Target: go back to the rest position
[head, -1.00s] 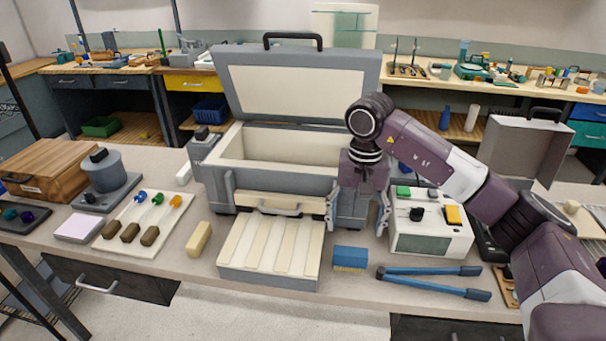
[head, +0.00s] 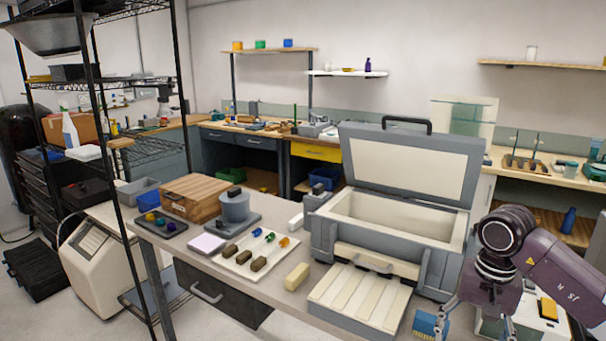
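My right gripper (head: 479,317) is at the lower right, pointing down with its fingers apart. I see nothing between the fingers. Its lower end is close to the bottom edge of the picture. My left gripper is not in view.
An open grey case (head: 445,262) with a raised lid stands left of my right gripper, with a ribbed cream rack (head: 358,298) before it. A cream block (head: 297,277), a white tray (head: 236,262) and a wooden box (head: 190,203) lie farther left. A wire shelf (head: 150,85) stands left.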

